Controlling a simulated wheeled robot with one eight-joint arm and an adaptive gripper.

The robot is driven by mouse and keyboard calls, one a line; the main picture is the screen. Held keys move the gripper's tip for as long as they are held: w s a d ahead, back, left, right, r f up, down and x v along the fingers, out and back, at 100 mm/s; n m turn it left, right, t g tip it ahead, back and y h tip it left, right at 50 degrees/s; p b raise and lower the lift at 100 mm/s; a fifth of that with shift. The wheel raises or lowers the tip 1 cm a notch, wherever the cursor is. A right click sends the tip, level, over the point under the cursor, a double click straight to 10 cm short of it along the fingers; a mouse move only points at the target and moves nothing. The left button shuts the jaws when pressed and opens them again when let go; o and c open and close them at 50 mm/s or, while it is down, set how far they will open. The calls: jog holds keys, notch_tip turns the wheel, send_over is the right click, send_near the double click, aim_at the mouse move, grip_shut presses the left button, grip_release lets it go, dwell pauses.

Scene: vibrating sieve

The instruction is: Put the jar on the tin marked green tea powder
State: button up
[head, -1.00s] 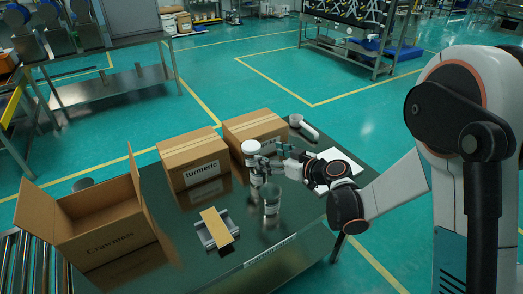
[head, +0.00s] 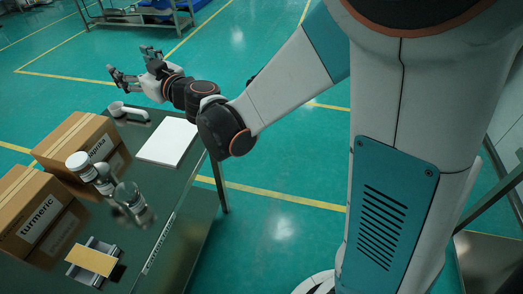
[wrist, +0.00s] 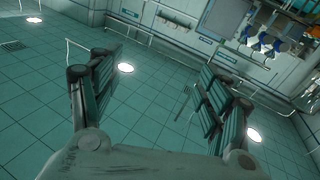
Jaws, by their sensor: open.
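My gripper (head: 139,66) is open and empty, raised beyond the far end of the dark table. Its two spread fingers also show in the wrist view (wrist: 160,100), with only floor and distant equipment between them. A white-lidded container (head: 78,161) stands on the table beside the cardboard boxes. A paler cylindrical shape lies just below it; I cannot tell whether this is a second container under it or a reflection. A clear, greyish jar-like vessel (head: 127,194) stands close to its right. No green tea powder label is readable. My gripper is well apart from both.
Cardboard boxes marked turmeric (head: 38,218) and paprika (head: 97,148) line the table's left side. A white cup-like scoop (head: 118,108) and a white sheet (head: 168,141) lie at the far end. A yellow-topped block (head: 91,260) sits in front.

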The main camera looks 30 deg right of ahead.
jog(key=s+d+r+m+t+h, duration=0.1)
jog(key=s+d+r+m+h, duration=0.1)
jog(key=d+h, duration=0.3)
jog(key=s+d+r+m+h, duration=0.1)
jog(key=d+r+m+h, duration=0.15)
jog(key=d, duration=0.55)
jog(key=s+d+f+m+g+h, duration=0.3)
jog(key=s+d, duration=0.5)
jog(key=s+f+g+y, duration=0.1)
jog(key=s+f+g, duration=0.2)
jog(key=s+f, duration=0.3)
jog(key=s+f+g, duration=0.4)
jog(key=s+f, duration=0.2)
jog(key=s, duration=0.9)
jog(key=shift+n+y, duration=0.35)
